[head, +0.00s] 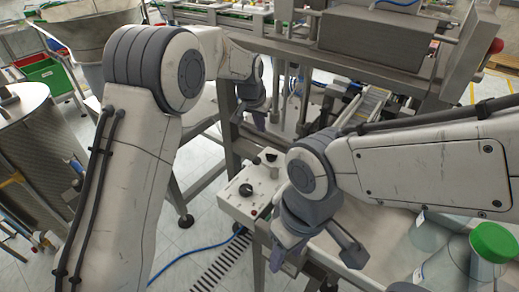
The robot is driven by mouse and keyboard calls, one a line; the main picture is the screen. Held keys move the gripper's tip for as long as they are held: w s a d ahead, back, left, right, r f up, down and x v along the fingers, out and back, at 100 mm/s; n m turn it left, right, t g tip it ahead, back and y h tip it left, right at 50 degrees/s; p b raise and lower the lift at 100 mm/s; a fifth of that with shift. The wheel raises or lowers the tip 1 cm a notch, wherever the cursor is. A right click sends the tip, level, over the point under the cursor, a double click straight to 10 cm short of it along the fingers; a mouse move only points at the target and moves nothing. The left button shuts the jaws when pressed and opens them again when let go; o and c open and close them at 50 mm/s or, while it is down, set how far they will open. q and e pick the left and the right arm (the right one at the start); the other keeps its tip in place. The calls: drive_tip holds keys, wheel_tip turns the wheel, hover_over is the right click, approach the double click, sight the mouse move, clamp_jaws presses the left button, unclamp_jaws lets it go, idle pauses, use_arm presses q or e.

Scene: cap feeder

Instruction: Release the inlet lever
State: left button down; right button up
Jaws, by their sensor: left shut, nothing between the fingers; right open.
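I cannot clearly pick out the inlet lever in the head view; it may be hidden behind my arms. My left gripper (258,118) is shut and empty, beside the upright posts of the machine frame. My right gripper (317,256) is open and empty, pointing down, just right of a pale control box (238,206). The box carries dark knobs and a red button. A dark knob (271,157) shows at its back edge, close to my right wrist.
A steel machine (375,45) with a red-knobbed part fills the back right. A clear jar with a green lid (494,242) stands at the lower right. A metal drum (35,130) stands at the left. A blue cable (195,250) lies on the floor.

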use_arm(q)
drive_tip(key=p+x, duration=0.3)
drive_tip(key=x, duration=0.5)
drive_tip(key=shift+f, duration=0.1)
drive_tip(key=shift+s+a+f+p, duration=0.2)
drive_tip(key=shift+s+f+p, duration=0.15)
drive_tip(key=shift+s, duration=0.15)
drive_tip(key=shift+s+a+f+p, duration=0.25)
drive_tip(key=shift+s+p, duration=0.1)
drive_tip(key=shift+s, duration=0.15)
drive_tip(key=shift+s+a+f+p, duration=0.25)
drive_tip(key=shift+s+f+p, duration=0.05)
drive_tip(key=shift+s, duration=0.35)
drive_tip(key=shift+a, duration=0.1)
